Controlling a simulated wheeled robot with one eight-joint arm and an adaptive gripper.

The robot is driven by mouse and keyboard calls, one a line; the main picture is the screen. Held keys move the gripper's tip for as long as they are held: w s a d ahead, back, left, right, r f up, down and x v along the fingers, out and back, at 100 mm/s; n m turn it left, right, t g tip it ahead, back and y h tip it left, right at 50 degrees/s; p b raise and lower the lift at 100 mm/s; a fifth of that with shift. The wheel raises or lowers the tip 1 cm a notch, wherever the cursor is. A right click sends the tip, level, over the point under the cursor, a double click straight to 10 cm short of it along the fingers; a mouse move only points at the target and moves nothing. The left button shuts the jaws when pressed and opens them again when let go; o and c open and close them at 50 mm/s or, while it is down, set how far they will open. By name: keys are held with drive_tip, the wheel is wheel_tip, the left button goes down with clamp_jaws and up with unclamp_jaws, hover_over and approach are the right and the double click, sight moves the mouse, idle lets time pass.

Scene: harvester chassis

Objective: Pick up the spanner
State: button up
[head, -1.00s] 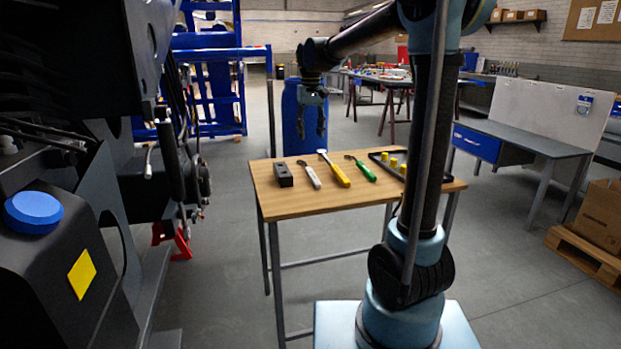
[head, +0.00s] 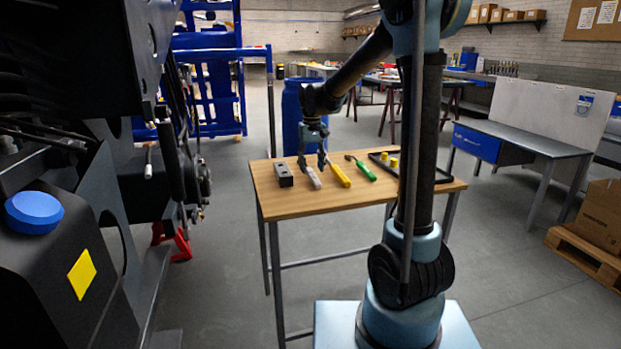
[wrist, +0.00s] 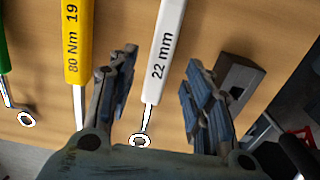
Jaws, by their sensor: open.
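The spanner (head: 314,178) has a white handle marked "22 mm" and lies on the wooden table (head: 287,205). In the wrist view the spanner (wrist: 167,45) runs down between the fingers to a small ring end. My gripper (head: 312,163) is open above the spanner, pointing down; in the head view its fingers partly hide the tool. In the wrist view the gripper (wrist: 160,72) has one finger on each side of the white handle, with a gap on both sides. I cannot tell how high the fingertips are above the table.
A yellow tool marked "80 Nm 19" (wrist: 77,45) lies close left of the spanner in the wrist view, near one finger. Beyond it is a green-handled tool (head: 367,173). A dark block (head: 284,176) stands on the other side. A black tray (head: 440,174) with yellow pieces lies at the right.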

sight(312, 174)
drive_tip(key=shift+f, duration=1.8)
drive_tip(key=shift+c, duration=0.2)
clamp_jaws()
